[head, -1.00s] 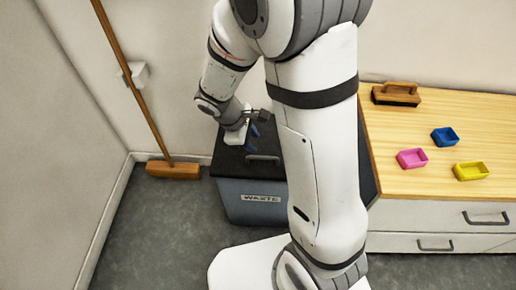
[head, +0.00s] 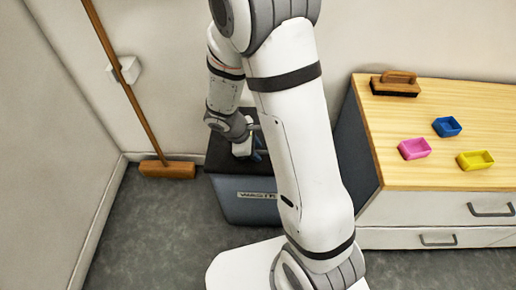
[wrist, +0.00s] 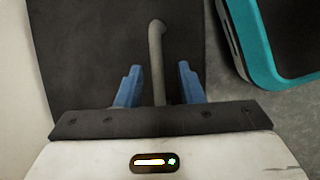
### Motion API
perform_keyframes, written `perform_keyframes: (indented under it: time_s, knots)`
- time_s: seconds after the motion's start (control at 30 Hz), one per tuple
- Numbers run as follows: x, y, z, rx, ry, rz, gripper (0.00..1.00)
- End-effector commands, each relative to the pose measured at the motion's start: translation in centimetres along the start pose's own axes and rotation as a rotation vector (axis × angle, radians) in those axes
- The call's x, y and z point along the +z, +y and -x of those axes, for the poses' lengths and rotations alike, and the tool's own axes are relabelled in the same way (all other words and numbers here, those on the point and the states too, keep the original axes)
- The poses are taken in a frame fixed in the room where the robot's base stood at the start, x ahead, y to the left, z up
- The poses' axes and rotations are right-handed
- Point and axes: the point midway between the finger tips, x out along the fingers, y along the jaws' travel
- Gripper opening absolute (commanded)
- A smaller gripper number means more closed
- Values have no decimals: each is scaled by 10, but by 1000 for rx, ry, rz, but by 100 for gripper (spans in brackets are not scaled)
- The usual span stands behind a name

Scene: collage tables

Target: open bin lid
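The waste bin (head: 234,207) is a blue-grey box with a label on its front, standing on the floor against the back wall. Its black lid (head: 220,150) lies flat and closed on top; it also fills much of the wrist view (wrist: 90,50). The grey bar handle (wrist: 156,50) on the lid runs between my gripper's two blue fingers (wrist: 158,84). The fingers are open, with a gap on each side of the handle. In the head view my gripper (head: 258,155) is low over the lid, and my arm hides the bin's right part and the handle.
A broom (head: 167,169) leans left of the bin. A teal-edged object (wrist: 255,45) shows in the wrist view.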

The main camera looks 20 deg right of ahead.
Motion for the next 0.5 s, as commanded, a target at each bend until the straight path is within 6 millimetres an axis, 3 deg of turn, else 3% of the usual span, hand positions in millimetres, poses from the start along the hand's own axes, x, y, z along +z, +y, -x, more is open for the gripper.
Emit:
perform_keyframes:
  time_s: [0.07, 0.5]
  knots:
    - [0, 0, 0, 0, 0, 0, 34]
    - [0, 0, 0, -1, -1, 0, 0]
